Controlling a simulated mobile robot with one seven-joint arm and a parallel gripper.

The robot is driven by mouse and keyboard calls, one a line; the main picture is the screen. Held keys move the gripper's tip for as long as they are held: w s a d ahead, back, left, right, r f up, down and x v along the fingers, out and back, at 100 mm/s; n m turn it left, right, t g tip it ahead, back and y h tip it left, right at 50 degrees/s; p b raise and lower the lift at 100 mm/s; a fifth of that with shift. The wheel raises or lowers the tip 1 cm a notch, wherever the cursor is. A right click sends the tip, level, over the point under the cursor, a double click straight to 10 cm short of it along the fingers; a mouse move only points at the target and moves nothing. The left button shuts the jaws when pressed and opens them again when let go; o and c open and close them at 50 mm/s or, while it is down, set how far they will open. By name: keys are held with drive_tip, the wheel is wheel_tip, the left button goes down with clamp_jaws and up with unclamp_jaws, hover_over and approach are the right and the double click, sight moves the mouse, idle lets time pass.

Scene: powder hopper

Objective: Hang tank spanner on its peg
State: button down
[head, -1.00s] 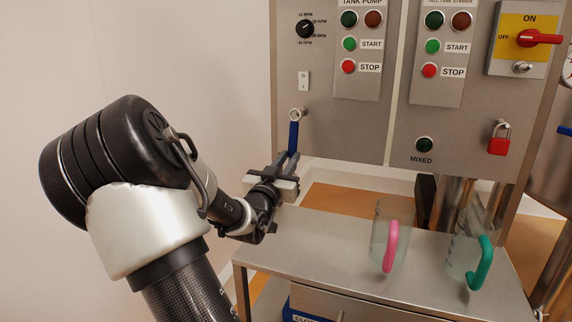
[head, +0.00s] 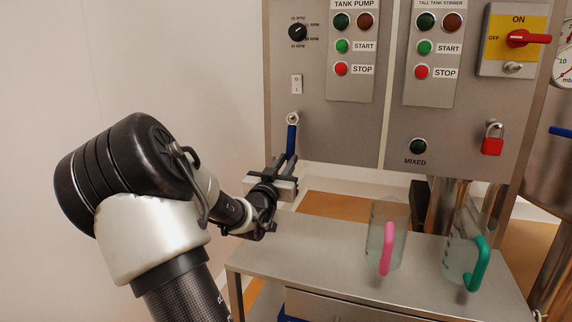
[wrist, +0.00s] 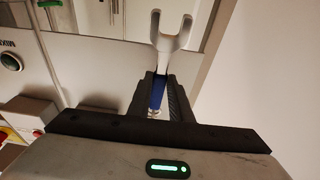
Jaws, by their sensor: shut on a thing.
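The tank spanner (head: 292,142) has a blue handle, a metal ring end at the top and an open fork end. My gripper (head: 284,168) is shut on the blue handle. The spanner hangs roughly upright against the control panel, ring end up. The ring is at the panel's lower left, where the peg (head: 293,118) appears to be; I cannot tell whether the ring is around it or only in front. In the wrist view the pale fork end (wrist: 172,38) sticks out past my gripper's fingers (wrist: 158,95), with blue handle between them.
The steel control panel (head: 345,130) has buttons, a dial and a red padlock (head: 492,145). Below it, a steel table (head: 320,245) carries a clear jug with a pink handle (head: 387,248) and one with a green handle (head: 478,263). The table's left part is clear.

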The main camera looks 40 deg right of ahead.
idle(0.4)
drive_tip(key=c, duration=1.5)
unclamp_jaws()
drive_tip(key=shift+c, duration=0.2)
